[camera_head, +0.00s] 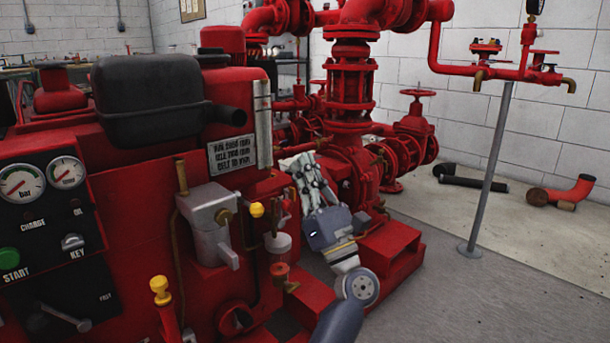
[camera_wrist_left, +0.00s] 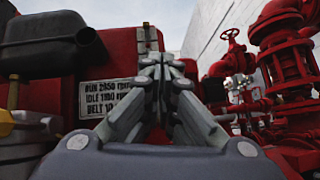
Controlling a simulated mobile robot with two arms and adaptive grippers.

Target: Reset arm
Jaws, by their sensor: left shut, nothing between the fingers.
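My left gripper (camera_head: 298,162) is at the middle of the head view, in front of the red pump and to the right of the engine block. Its grey fingers point up and are shut with nothing between them. In the left wrist view the fingertips (camera_wrist_left: 160,62) meet in a point in front of the red engine and its metal plate. My left wrist and forearm run down to the bottom of the head view. I do not see my right gripper.
The red engine (camera_head: 130,210) with gauges and a black tank (camera_head: 150,95) fills the left. A grey lever box (camera_head: 208,222) juts out near my arm. Red pipes and valves (camera_head: 350,90) stand behind. A thin pipe stand (camera_head: 492,160) is at right.

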